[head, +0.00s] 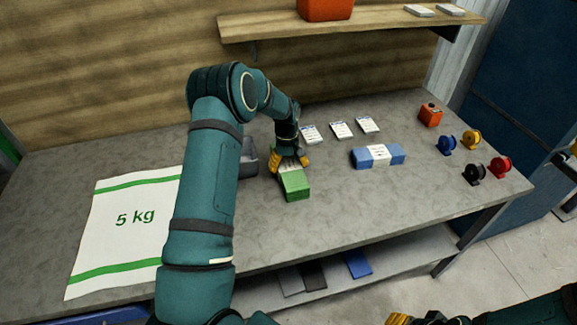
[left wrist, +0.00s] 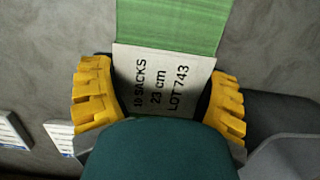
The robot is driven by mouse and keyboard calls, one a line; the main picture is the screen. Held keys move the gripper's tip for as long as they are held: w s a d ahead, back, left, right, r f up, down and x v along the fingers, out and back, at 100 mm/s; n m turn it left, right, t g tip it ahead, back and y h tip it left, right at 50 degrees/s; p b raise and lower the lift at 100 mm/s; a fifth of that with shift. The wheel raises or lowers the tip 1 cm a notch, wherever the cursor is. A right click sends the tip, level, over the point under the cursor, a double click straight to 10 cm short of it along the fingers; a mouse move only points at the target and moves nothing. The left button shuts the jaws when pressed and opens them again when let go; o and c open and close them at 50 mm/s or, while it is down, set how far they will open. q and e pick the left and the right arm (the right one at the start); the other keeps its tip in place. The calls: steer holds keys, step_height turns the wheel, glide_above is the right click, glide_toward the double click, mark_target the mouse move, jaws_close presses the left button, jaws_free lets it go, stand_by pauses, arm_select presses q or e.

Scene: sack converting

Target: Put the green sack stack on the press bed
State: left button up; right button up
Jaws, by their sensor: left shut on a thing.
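The green sack stack (head: 295,186) is at the middle of the grey table, with a white paper band around it. In the left wrist view the band (left wrist: 162,85) reads "10 SACKS 23 cm LOT 743". My left gripper (head: 290,162) is shut on the green sack stack across the band, one yellow finger on each side. I cannot tell whether the stack touches the table. My right gripper (head: 415,319) shows only in part at the bottom edge. I cannot clearly make out a press bed; a dark grey object (head: 249,160) beside the stack is partly hidden by my left arm.
A blue banded stack (head: 364,158) lies to the right, with several white label pads (head: 341,130) behind it. Several coloured spools (head: 471,140) and an orange box (head: 430,115) stand at the right end. A flat white "5 kg" sack (head: 118,240) covers the left part of the table (head: 330,225).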

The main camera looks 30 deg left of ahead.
arm_select(q)
steer(key=shift+r, duration=0.1)
steer(key=o, duration=1.1)
steer(key=shift+o, duration=0.2)
step_height(320, 180, up, 11)
steer(key=w+a+p, duration=0.1)
steer(key=p, duration=0.1)
steer(key=t+y+b, duration=0.1)
steer(key=b, duration=0.2)
glide_above(289, 164)
step_height(289, 164, down, 6)
steer(key=shift+w+r, duration=0.1)
steer(key=shift+r, duration=0.15)
steer(key=shift+a+f+b, duration=0.1)
steer(key=shift+f+b, duration=0.6)
steer(key=shift+f, duration=2.5)
